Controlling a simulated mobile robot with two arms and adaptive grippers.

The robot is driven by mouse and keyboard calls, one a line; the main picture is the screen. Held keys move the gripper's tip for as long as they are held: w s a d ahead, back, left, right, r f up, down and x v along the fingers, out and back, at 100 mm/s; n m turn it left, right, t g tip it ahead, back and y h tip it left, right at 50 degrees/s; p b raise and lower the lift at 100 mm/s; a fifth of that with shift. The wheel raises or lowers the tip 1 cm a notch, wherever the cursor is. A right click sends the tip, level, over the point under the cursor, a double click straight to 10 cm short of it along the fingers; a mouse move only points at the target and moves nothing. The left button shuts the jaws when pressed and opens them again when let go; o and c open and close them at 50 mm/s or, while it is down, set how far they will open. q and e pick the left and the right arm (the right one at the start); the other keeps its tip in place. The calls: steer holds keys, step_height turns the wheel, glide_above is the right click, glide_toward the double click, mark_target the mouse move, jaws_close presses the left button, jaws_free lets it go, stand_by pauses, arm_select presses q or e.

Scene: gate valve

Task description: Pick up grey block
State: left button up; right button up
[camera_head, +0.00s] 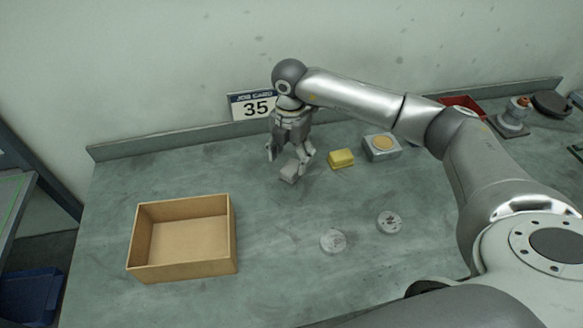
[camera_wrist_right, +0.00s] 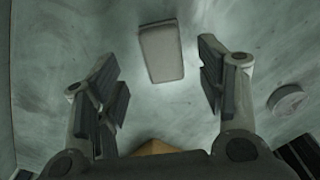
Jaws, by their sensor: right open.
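The grey block (camera_head: 290,171) lies on the green-grey worktop, just below the fingers of my right gripper (camera_head: 290,157) in the head view. In the right wrist view the block (camera_wrist_right: 161,52) is a pale grey rectangle, seen ahead of and between the two fingers of my right gripper (camera_wrist_right: 158,85). The fingers are spread wide, with nothing between the pads. From these views I cannot tell the exact height of the fingertips above the worktop. My left gripper is not in view.
A yellow block (camera_head: 341,159) and a grey box with a round tan top (camera_head: 381,147) stand right of the gripper. An open wooden box (camera_head: 235,240) is at front left. Two round discs (camera_head: 333,241) (camera_head: 389,222) lie in front. A job card (camera_head: 252,105) stands behind.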

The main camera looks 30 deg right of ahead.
mark_target(291, 166)
steer(key=f, duration=0.1)
steer(key=f+p, duration=0.1)
steer(key=f, duration=0.1)
steer(key=shift+s+d+f, duration=0.1)
steer(key=shift+s+f, duration=0.1)
steer(key=shift+f, duration=0.4)
steer(key=shift+c, duration=0.5)
steer(key=shift+c, duration=1.1)
steer(key=shift+w, duration=0.1)
steer(key=c, duration=1)
steer(key=shift+o, duration=0.2)
steer(key=shift+r, duration=0.1)
